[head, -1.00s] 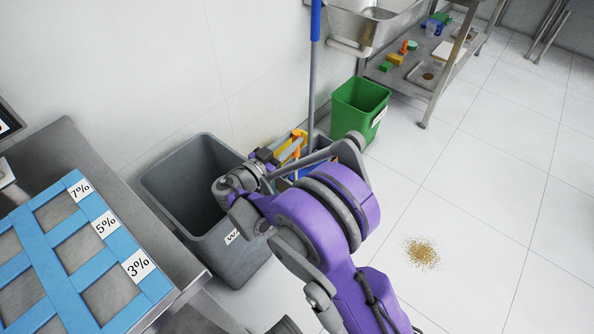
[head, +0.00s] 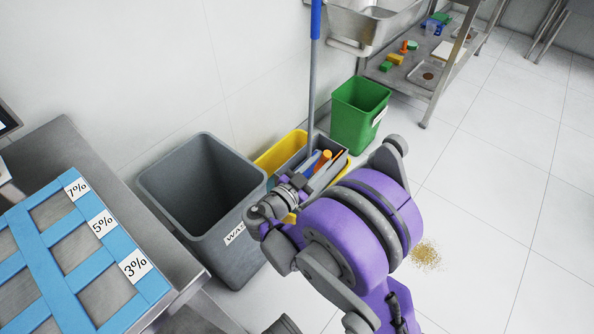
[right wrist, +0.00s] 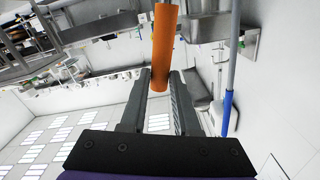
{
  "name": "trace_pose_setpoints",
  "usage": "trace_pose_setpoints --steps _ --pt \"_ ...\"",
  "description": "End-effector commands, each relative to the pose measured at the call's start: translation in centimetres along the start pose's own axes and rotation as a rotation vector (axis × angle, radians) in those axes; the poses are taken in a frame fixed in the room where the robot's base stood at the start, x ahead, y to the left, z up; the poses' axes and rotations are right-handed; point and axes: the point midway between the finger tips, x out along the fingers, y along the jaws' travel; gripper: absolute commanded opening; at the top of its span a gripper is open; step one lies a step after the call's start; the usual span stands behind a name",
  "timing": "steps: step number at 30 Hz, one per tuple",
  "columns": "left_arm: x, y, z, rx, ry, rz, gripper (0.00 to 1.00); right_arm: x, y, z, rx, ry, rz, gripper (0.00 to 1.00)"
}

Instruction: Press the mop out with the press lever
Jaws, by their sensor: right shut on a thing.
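The mop (head: 312,90) stands upright, its grey pole and blue grip showing in the head view; its lower end is hidden in the press. The pole also shows at the right of the right wrist view (right wrist: 233,60). The yellow mop bucket (head: 283,150) carries a grey press (head: 333,168). My right gripper (right wrist: 161,76) is shut on the orange handle of the press lever (right wrist: 165,35), which passes between its fingers. In the head view my right wrist stands in front of the bucket and hides much of the lever. My left gripper is out of view.
A grey waste bin (head: 185,190) stands left of the bucket and a green bin (head: 360,112) behind it to the right. A steel table with a blue divided frame (head: 45,235) is at the left. Brown crumbs (head: 425,256) lie on the floor. The right-hand floor is mostly clear.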

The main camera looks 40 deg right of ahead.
Motion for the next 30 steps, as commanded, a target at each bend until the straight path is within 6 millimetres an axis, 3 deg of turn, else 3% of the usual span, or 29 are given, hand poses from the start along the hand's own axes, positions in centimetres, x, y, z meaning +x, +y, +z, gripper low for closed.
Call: trace_pose_setpoints --steps 6,15,16,21,30 --pt "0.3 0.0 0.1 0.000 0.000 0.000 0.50 0.0 1.9 -0.2 0.048 -0.001 0.001 0.00" --pt "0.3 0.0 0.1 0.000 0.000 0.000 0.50 0.1 2.1 -0.4 0.057 0.006 0.001 0.00" --pt "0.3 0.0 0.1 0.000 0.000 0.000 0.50 0.1 2.1 -0.5 0.057 0.006 0.002 0.31" --pt "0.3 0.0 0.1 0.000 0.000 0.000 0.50 0.1 2.1 -0.4 0.056 0.006 0.001 0.60" --pt "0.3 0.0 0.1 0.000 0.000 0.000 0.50 -0.1 2.1 -0.3 0.056 0.003 0.000 0.60"
